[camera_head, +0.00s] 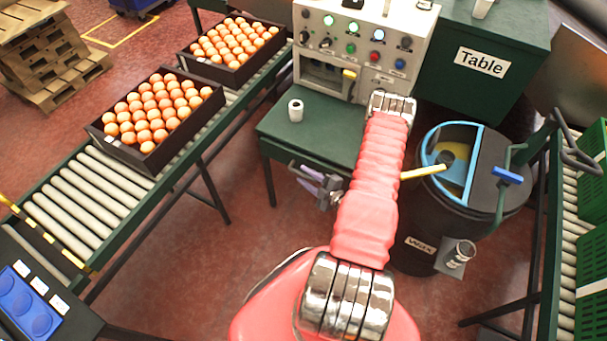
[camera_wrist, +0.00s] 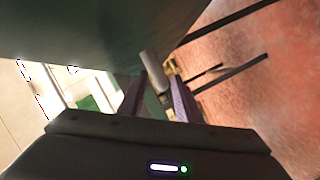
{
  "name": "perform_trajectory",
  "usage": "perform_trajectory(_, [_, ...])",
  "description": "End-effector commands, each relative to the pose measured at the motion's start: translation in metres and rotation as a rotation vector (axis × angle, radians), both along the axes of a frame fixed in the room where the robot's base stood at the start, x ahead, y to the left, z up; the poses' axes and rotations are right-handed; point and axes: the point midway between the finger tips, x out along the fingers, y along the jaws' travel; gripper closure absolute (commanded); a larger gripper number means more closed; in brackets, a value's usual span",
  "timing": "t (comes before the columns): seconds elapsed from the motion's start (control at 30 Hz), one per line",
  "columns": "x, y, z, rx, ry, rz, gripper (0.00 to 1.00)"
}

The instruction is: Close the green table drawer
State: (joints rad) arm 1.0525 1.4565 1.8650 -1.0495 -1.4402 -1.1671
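The green table (camera_head: 275,130) stands in the middle of the head view, under the control panel. I cannot make out a separate drawer or how far it is open. My gripper (camera_head: 306,181) is at the table's front edge, its purple fingers pointing left. In the wrist view a dark green surface (camera_wrist: 90,30) fills the top, close to my gripper (camera_wrist: 156,105). The fingers are apart. A pale cylinder (camera_wrist: 153,70) shows beyond the gap between them; I cannot tell whether it is a handle or whether they touch it.
A white cup (camera_head: 295,110) stands on the table. The control panel (camera_head: 362,45) is behind it. A black round bin (camera_head: 425,235) stands right of my arm. Red floor (camera_head: 235,245) is clear between.

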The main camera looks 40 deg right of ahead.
Motion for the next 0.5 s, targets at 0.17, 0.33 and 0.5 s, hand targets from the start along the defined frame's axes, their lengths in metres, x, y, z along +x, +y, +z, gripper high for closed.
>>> perform_trajectory(0.17, [0.015,0.001,-0.003,0.000,0.000,0.001,0.69])
perform_trajectory(0.33, [0.018,0.000,-0.004,0.000,0.000,0.000,0.69])
perform_trajectory(0.5, [0.018,0.000,-0.004,0.001,0.000,0.000,0.69])
